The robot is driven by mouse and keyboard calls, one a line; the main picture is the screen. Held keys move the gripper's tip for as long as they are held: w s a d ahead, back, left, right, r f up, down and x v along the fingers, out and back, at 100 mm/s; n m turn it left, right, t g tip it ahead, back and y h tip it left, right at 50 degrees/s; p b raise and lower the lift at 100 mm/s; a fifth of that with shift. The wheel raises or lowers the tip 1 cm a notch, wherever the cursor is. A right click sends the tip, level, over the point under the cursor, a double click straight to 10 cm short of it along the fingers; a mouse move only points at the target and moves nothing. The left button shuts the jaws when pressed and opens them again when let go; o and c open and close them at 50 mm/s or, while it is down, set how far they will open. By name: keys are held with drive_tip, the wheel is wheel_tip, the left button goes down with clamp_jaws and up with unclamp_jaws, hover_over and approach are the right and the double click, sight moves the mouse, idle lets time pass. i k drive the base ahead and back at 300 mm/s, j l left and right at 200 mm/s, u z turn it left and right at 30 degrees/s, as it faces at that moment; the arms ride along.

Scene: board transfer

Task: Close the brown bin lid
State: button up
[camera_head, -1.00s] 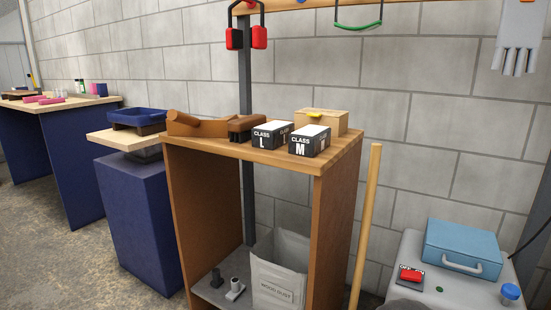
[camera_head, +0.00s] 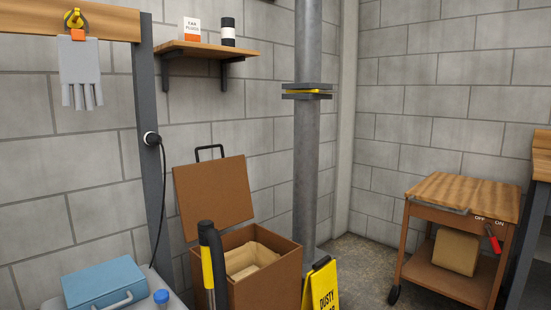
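The brown bin (camera_head: 268,287) stands on the floor near the wall, left of a grey pillar. Its lid (camera_head: 213,196) is open, tilted up and back toward the wall, with a black handle (camera_head: 210,150) at its top edge. A light tan lining or content shows inside the bin. A black and yellow upright part (camera_head: 211,262) stands in front of the bin and hides some of its left side. My gripper is not in view.
A yellow warning sign (camera_head: 321,287) stands at the bin's front right, by the pillar (camera_head: 306,150). A wooden cart (camera_head: 462,193) is at the right. A blue case (camera_head: 103,283) and blue-capped container (camera_head: 161,297) are at lower left. Bare floor shows between pillar and cart.

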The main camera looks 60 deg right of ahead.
sight(218, 191)
drive_tip(key=i+l+z, duration=0.2)
drive_tip(key=z, duration=0.3)
drive_tip(key=i+l+z, duration=0.1)
drive_tip(key=i+z, duration=0.15)
drive_tip(key=z, duration=0.2)
drive_tip(key=i+z, duration=0.3)
drive_tip(key=z, duration=0.2)
drive_tip(key=i+l, duration=0.1)
drive_tip(key=l, duration=0.3)
